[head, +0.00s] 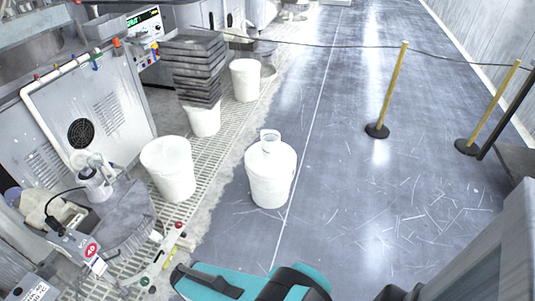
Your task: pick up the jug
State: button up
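A small, pale, translucent vessel that looks like the jug (270,139) stands upright on top of a white lidded bucket (270,180) in the middle of the head view. The bucket stands on the grey floor near the edge of the grating. Teal and black parts of my own arm show at the bottom edge, well short of the bucket. My gripper's fingers do not show in this view. Nothing is seen touching the jug.
Another white bucket (168,170) stands left on the floor grating. Stacked dark trays (195,70) rest on a bucket behind it. A round grey table (125,215) with clutter is at left. Rope posts (392,90) stand at right. The floor right of the jug's bucket is open.

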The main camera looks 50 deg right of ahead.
aim_at(270, 139)
jog(key=z, duration=0.1)
jog(key=i, duration=0.95)
jog(key=u, duration=0.05)
